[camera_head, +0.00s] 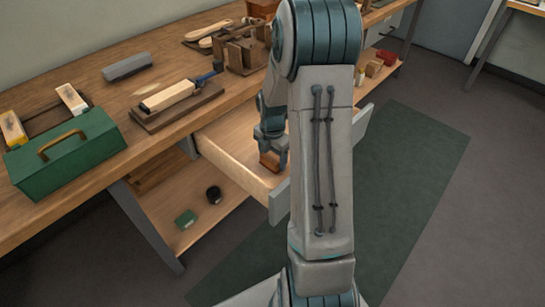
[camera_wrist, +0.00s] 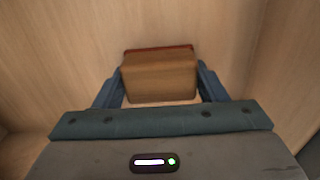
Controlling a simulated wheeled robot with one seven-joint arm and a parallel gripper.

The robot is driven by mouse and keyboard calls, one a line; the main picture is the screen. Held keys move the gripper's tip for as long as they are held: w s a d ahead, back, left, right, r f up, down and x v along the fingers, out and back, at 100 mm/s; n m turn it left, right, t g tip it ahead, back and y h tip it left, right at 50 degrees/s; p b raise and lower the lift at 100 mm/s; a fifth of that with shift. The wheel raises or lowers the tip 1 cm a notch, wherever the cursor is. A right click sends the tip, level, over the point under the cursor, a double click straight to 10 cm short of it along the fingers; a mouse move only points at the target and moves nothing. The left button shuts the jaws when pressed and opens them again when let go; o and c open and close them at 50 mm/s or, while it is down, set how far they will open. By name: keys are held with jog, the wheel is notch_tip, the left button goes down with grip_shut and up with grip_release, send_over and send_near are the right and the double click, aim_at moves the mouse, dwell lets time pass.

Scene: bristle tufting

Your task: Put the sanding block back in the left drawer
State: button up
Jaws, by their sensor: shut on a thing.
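The sanding block (camera_wrist: 160,75) is a brown block with a reddish edge at its far side. My gripper (camera_wrist: 160,88) has one blue finger on each side of it and is shut on it. In the head view the sanding block (camera_head: 269,162) shows under my gripper (camera_head: 271,148), inside the open drawer (camera_head: 235,165) below the bench top. Pale wooden drawer walls surround it in the wrist view. I cannot tell whether the block touches the drawer floor. My arm hides the drawer's right part.
The bench top (camera_head: 150,55) holds a green toolbox (camera_head: 70,160), a grey block (camera_head: 127,66), a brush on a wooden fixture (camera_head: 178,105) and a wooden vise-like device (camera_head: 243,50). A lower shelf (camera_head: 165,205) holds a black round item (camera_head: 214,195) and a green box (camera_head: 186,219).

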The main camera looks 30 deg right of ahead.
aim_at(272, 155)
jog(key=shift+f, duration=0.1)
jog(key=shift+f, duration=0.15)
jog(key=o, duration=1)
jog(key=shift+c, duration=0.2)
notch_tip(272, 155, up, 12)
jog(key=p, duration=0.3)
jog(key=s+a+r+m+t, duration=0.1)
jog(key=s+a+r+m, duration=0.3)
jog(key=s+m, duration=0.5)
jog(key=s+a+r+m, duration=0.4)
jog(key=s+a+m, duration=0.5)
jog(key=m, duration=0.4)
jog(key=shift+s+a+r+t, duration=0.2)
jog(key=shift+s+a+t, duration=0.1)
jog(key=shift+t, duration=0.1)
